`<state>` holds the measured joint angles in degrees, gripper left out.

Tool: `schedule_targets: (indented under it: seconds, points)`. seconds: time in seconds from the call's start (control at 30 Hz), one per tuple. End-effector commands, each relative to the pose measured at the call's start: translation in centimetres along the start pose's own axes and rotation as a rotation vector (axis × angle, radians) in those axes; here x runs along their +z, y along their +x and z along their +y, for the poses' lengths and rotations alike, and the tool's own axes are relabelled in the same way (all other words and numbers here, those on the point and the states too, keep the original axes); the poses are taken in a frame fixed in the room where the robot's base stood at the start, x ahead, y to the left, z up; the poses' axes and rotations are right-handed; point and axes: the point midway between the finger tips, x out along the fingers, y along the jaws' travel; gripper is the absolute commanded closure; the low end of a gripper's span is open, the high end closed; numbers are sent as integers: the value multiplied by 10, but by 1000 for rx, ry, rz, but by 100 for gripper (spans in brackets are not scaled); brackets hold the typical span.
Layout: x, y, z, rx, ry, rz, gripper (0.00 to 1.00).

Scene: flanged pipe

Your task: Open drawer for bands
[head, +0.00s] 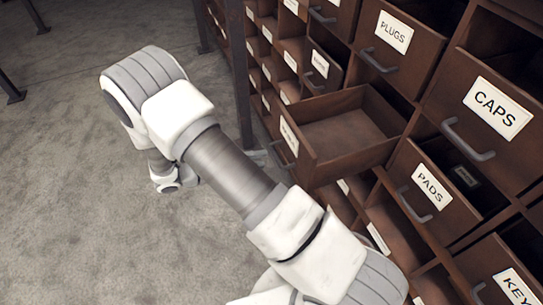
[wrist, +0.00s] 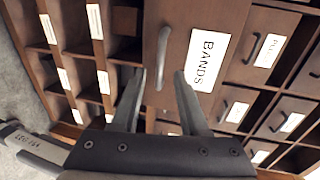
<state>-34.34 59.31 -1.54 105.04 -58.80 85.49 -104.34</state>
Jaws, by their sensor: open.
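The drawer front with the BANDS label (wrist: 206,60) fills the upper middle of the wrist view, with its grey bar handle (wrist: 164,58) left of the label. My gripper (wrist: 160,73) is open, and its fingers appear on either side of the handle's lower end. Nothing is held between them; I cannot tell whether either finger touches the handle. In the head view one drawer (head: 345,130) stands well out of the cabinet, with an empty interior. Its label is too slanted to read, so I cannot confirm that it is the bands drawer. My arm hides the fingers there.
The brown cabinet also has PLUGS (head: 392,32), CAPS (head: 480,105) and PADS (head: 430,190) drawers, several standing partly out.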

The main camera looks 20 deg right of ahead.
Motion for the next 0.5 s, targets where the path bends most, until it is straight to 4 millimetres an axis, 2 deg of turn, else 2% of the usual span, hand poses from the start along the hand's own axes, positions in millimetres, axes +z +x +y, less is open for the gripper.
schedule_targets:
  seconds: [0.1, 0.3, 0.5]
  points:
    - [0, -32, 0, 3, 1, -3, 56]
    - [1, -78, 1, 2, 1, -3, 56]
    - [0, -106, 1, 1, 0, -1, 56]
